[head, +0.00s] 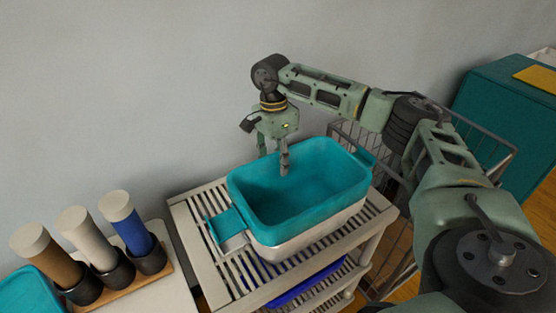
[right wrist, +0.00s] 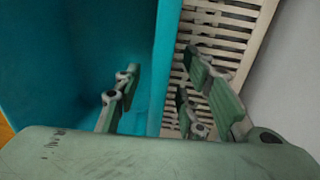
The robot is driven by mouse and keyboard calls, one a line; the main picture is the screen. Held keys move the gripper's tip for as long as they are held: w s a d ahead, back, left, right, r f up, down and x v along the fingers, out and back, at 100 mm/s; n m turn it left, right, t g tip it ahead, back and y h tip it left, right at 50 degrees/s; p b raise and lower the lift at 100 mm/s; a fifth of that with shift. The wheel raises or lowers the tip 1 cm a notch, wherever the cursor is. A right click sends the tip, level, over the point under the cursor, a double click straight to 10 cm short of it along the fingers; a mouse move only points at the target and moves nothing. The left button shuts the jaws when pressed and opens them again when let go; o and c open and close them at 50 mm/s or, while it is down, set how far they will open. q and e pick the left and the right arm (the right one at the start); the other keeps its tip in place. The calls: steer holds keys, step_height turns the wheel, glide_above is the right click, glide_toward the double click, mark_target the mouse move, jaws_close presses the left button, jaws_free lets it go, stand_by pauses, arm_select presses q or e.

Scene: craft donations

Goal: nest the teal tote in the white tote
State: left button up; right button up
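The teal tote (head: 300,215) stands inside the white tote (head: 310,232) on the slatted shelf top, its rim above the white one, whose lower wall shows beneath. A teal handle tab (head: 229,221) sticks out at the left above a pale one. My right gripper (head: 273,158) points down over the far wall, one finger inside the teal tote and one outside. In the right wrist view, its open fingers (right wrist: 162,95) straddle the teal wall (right wrist: 161,70) with gaps on both sides. The white tote's base is hidden inside. My left gripper is out of view.
The slatted shelf (head: 193,232) has a blue item (head: 305,287) on a lower level. Several capped tubes (head: 128,222) stand in a wooden rack at left, beside a teal item (head: 28,293). A wire cart (head: 485,148) and teal cabinet (head: 490,110) stand right.

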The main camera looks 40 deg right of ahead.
steer(key=shift+r, duration=0.15)
step_height(320, 180, up, 12)
steer(key=w, duration=0.1)
steer(key=shift+w, duration=0.15)
steer(key=shift+f, duration=0.2)
